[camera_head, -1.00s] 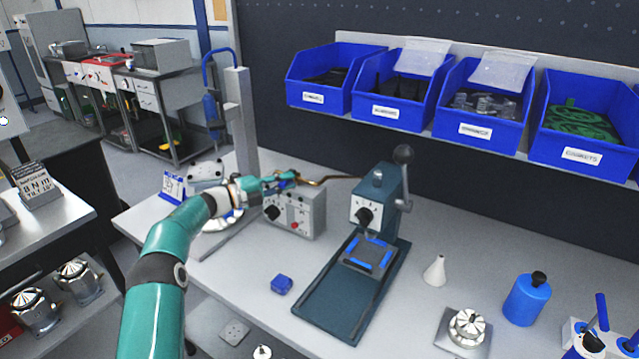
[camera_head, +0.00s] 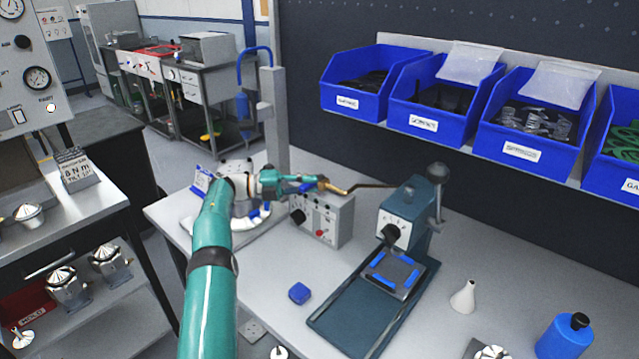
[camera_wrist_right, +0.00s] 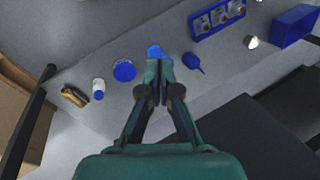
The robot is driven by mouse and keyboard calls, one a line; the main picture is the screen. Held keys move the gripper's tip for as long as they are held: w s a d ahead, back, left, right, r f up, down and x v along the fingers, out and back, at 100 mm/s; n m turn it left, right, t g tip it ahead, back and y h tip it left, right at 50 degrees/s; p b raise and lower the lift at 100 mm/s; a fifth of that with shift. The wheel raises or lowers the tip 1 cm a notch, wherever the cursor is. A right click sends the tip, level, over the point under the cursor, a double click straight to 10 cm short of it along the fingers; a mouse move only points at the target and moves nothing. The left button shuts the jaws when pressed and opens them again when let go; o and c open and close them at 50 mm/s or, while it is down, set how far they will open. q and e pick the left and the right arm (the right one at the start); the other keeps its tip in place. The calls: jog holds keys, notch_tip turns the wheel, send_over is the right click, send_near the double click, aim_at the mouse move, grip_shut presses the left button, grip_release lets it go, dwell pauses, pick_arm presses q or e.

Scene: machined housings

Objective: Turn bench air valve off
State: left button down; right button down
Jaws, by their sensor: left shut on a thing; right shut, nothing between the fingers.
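The bench air valve shows as a small brass fitting (camera_head: 325,183) on a thin brass pipe (camera_head: 365,186), above a grey control box (camera_head: 330,222) with a black knob and a red button. My left gripper (camera_head: 312,184) reaches in from the left and is shut at the fitting's left end. The fingers hide the part they hold, and I cannot tell the valve handle's angle. My right gripper (camera_wrist_right: 159,80) shows only in the right wrist view; it is shut and empty, with a blue object (camera_wrist_right: 153,51) just beyond its fingertips.
A dark teal press (camera_head: 405,225) with a ball-ended lever stands right of the box. A grey post (camera_head: 273,115) rises behind my left arm. Blue bins (camera_head: 430,105) line the shelf above. A small blue block (camera_head: 299,293) and a white cone (camera_head: 464,297) stand on the bench.

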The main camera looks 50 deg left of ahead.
pick_arm(q)
jog(key=shift+s+f, duration=0.2)
jog(key=shift+f, duration=0.1)
